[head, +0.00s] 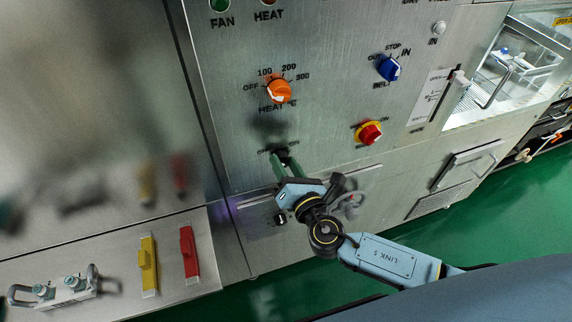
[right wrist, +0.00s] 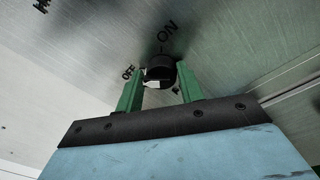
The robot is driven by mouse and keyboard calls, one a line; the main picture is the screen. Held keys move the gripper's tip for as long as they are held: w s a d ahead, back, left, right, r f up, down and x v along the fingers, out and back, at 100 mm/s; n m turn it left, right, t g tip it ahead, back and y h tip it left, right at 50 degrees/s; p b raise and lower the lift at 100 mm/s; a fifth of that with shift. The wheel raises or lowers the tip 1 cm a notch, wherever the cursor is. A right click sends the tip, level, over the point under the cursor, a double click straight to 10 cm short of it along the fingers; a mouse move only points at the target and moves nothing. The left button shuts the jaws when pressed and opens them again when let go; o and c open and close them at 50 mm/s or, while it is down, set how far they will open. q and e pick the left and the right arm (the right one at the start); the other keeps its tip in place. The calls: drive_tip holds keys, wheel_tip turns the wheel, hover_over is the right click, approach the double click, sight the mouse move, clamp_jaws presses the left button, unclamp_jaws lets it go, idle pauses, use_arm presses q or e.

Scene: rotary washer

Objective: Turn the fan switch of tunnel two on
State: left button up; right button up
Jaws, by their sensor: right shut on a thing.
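The black rotary switch (right wrist: 160,68) shows in the right wrist view, with OFF printed at its left and ON above it. My right gripper (head: 285,160) is at the lower panel in the head view. Its two green fingers are shut on the switch, one on each side. In the head view the gripper mostly hides the switch and part of its OFF and ON label. I cannot tell for certain which mark the knob points to. My left gripper is not in view.
Above are an orange heat dial (head: 279,91), a blue belt knob (head: 388,68) and a red button on yellow (head: 369,133). A green FAN lamp (head: 220,5) is at the top. A small black knob (head: 280,218) sits below my gripper.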

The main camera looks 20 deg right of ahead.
drive_tip(key=shift+d+f+m+b, duration=0.1)
drive_tip(key=shift+f+m+b, duration=0.2)
drive_tip(key=shift+m+b, duration=0.7)
drive_tip(key=m+b, duration=0.4)
drive_tip(key=b, duration=0.1)
drive_tip(key=shift+f, duration=0.2)
drive_tip(key=m+b, duration=0.3)
drive_tip(key=m, duration=0.1)
drive_tip(key=shift+t+h, duration=0.3)
drive_tip(key=shift+t, duration=0.1)
drive_tip(key=shift+f+m+h+b, duration=0.15)
drive_tip(key=shift+m+h+b, duration=0.35)
drive_tip(key=shift+m+b, duration=2.55)
drive_tip(key=m+p, duration=0.2)
drive_tip(key=m, duration=0.1)
drive_tip(key=shift+p, duration=0.4)
drive_tip(key=o, duration=0.8)
drive_tip(key=shift+c, duration=0.2)
drive_tip(key=shift+o, duration=0.8)
drive_tip(key=shift+r, duration=0.2)
